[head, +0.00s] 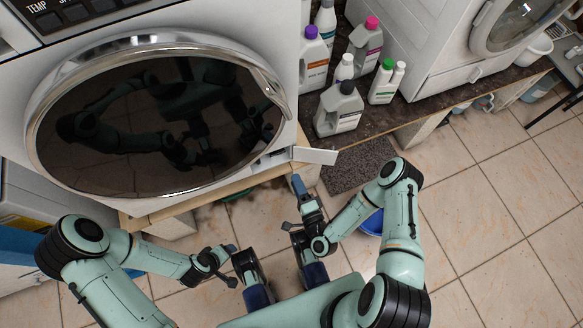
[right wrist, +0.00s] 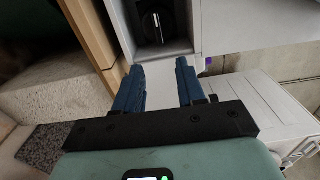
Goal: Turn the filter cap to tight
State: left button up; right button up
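The filter cap (right wrist: 156,27) is a dark round cap with a raised bar across it, set in a dark recess low in the white washing machine (head: 110,43). The bar looks nearly upright in the right wrist view. The white filter flap (head: 316,156) hangs open; the cap is hidden in the head view. My right gripper (head: 293,205) is below the flap. In the right wrist view its blue fingers (right wrist: 160,80) are apart and empty, short of the recess and pointing towards it. My left gripper (head: 233,265) is away from the machine, its fingers apart and empty.
The machine stands on a wooden plinth (head: 237,188). Several bottles (head: 338,108) stand on a dark shelf to its right. A grey mat (head: 358,165) and a blue bowl (head: 372,223) lie on the tiled floor near my right arm.

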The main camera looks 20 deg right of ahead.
pick_arm(q)
jog(key=shift+s+d+r, duration=0.2)
jog(key=shift+s, duration=0.15)
pick_arm(e)
jog(key=shift+s, duration=1.25)
